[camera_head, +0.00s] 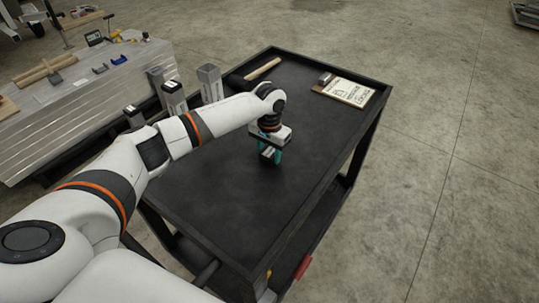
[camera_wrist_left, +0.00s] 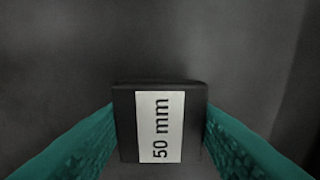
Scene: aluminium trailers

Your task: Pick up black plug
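The black plug is a dark block with a white "50 mm" label. In the left wrist view the plug (camera_wrist_left: 124,125) sits between my two teal fingers, which meet its left and right sides with no visible gap. In the head view my left gripper (camera_head: 270,156) points down over the middle of the black cart top (camera_head: 225,200), with the plug (camera_head: 267,152) between its fingers. The plug's underside is hidden, so I cannot tell whether it touches the cart. My right gripper is not in view.
A wooden handle (camera_head: 262,69) and a clipboard (camera_head: 348,93) with a small grey block (camera_head: 325,78) lie on the cart's far part. Several upright grey blocks (camera_head: 210,85) stand left of the cart, near a metal-topped bench (camera_head: 90,100). The near part of the cart top is clear.

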